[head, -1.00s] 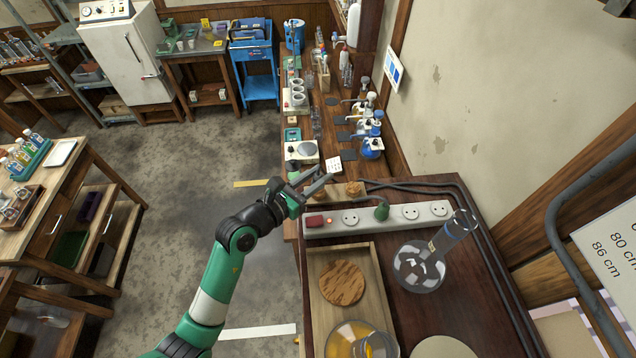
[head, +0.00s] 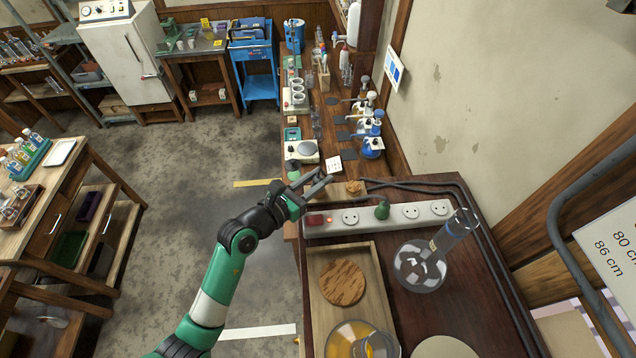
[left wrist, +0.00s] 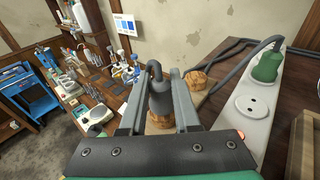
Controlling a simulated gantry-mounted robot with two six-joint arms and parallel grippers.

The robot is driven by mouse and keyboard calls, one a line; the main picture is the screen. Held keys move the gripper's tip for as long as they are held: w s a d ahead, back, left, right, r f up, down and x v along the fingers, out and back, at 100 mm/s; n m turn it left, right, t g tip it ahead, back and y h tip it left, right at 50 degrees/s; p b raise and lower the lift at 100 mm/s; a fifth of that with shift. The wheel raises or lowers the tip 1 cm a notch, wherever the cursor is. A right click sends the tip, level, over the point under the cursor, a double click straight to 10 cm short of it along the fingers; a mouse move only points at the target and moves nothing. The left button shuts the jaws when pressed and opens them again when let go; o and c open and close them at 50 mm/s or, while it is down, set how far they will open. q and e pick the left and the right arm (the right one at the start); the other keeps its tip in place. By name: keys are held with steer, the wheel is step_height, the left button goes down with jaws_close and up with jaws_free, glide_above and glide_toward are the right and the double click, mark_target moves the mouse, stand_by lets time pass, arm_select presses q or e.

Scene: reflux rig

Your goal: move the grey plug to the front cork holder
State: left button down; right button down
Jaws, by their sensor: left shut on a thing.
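My left gripper (head: 318,183) is shut on the grey plug (left wrist: 159,96), which hangs upright between the fingers in the left wrist view, its cord bending over at the top. A brown cork holder (left wrist: 160,125) shows just under the plug, partly hidden by it. I cannot tell whether the plug touches the cork or sits in it. A second cork holder (head: 354,187) stands to the right on a pale wooden block and is empty; it also shows in the left wrist view (left wrist: 196,82). In the head view the fingers hide the plug and the nearer cork.
A white power strip (head: 335,228) lies in front of the corks, with a green plug (head: 382,210) in it. A wooden tray with a round cork mat (head: 342,283) and a glass flask (head: 420,266) are nearer. Dark cables run along the back right.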

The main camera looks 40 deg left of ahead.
arm_select(q)
steer(key=shift+f, duration=0.3)
stand_by(0.4)
steer(key=c, duration=0.6)
jaws_free()
steer(key=shift+o, duration=0.2)
steer(key=s+r, duration=0.1)
steer(key=s, duration=1)
steer(key=shift+s+a+r, duration=0.25)
steer(key=shift+a+r, duration=0.15)
